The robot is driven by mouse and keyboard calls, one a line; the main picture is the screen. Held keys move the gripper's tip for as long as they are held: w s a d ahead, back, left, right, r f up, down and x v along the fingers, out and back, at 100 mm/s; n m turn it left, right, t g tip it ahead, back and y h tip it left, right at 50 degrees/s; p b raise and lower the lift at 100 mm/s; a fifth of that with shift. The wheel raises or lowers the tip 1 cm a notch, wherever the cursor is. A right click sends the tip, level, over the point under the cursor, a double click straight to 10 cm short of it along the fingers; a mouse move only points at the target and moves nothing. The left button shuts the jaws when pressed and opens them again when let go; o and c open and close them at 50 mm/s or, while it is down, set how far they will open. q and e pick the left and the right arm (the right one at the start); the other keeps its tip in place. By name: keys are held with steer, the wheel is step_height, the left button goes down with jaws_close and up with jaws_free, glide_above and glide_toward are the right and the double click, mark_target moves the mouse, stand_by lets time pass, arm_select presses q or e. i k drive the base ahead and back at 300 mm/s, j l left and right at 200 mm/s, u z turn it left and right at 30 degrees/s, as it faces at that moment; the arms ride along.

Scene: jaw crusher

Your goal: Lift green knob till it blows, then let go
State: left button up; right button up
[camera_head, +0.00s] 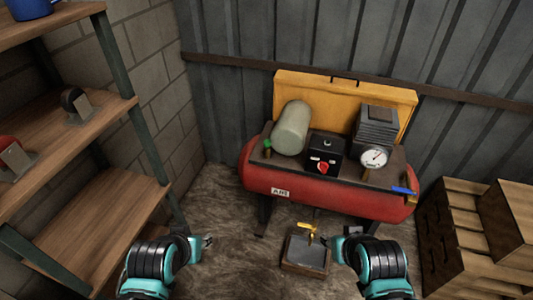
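A small green knob (267,144) sits at the left end of the red air compressor (330,193), beside the grey-green cylinder on its top. My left gripper (208,241) is low in the view, left of the compressor and well short of the knob. My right gripper (335,242) is low in front of the compressor, close to a small block on the ground. Neither gripper touches the knob. The fingers are too small to tell whether either gripper is open or shut.
A black box with a red switch (323,168), a round gauge (374,158) and a blue lever (402,190) are on the compressor. A block with a yellow handle (307,262) lies in front. Wooden shelves (100,215) stand left, crates (460,240) right.

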mark_target(266, 142)
steer(key=i+l+u, duration=0.1)
steer(key=i, duration=0.35)
steer(key=i+l+u, duration=0.1)
steer(key=i+l, duration=0.2)
steer(key=i, duration=0.1)
